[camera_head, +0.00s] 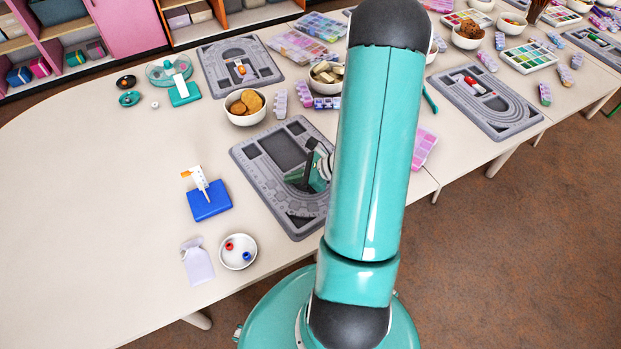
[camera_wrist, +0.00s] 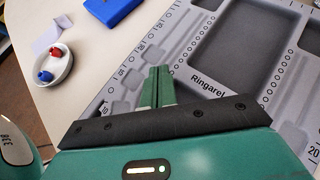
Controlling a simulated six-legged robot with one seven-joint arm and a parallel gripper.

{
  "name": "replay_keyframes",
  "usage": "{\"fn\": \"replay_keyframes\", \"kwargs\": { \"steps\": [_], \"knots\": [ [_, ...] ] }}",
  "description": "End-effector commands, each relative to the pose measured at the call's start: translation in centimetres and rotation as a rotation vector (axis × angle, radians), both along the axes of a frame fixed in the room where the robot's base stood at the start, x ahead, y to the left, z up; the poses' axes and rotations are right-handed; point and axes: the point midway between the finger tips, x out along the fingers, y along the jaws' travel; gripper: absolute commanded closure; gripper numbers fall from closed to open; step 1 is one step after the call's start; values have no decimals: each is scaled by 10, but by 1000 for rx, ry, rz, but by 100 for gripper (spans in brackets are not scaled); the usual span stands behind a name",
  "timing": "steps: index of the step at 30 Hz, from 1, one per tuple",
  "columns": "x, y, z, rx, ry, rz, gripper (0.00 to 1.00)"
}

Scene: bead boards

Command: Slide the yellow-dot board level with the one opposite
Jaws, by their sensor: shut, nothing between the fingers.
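A grey bead board (camera_head: 252,160) lies on the near side of the table, set at an angle. My gripper (camera_head: 290,178) is over it, pointing down, and my arm hides its right part. In the wrist view the board (camera_wrist: 262,120) shows the print "Ringarel" and a ruler scale. The green fingers (camera_wrist: 158,88) are together and empty over its marked edge; I cannot tell whether they touch it. Opposite, across the table, lies another grey board (camera_head: 215,75) with a small orange and white item on it. I cannot make out a yellow dot on either board.
A bowl of cookies (camera_head: 245,107) and lilac bead boxes stand between the two boards. A blue block with a white tool (camera_head: 208,200) and a white dish (camera_head: 237,251) are left of the near board. The table's left part is clear.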

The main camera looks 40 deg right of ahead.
Motion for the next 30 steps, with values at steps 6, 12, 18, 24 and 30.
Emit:
{"fn": "replay_keyframes", "kwargs": {
  "steps": [6,12,18,24,30],
  "knots": [
    [-3,-3,-15,1,4,-6,100],
    [-3,-3,-17,0,8,-6,100],
    [-10,-8,-18,0,10,-7,100],
    [-30,-22,-18,0,14,-9,100],
    [-30,-21,-18,2,14,-9,100]
  ]
}}
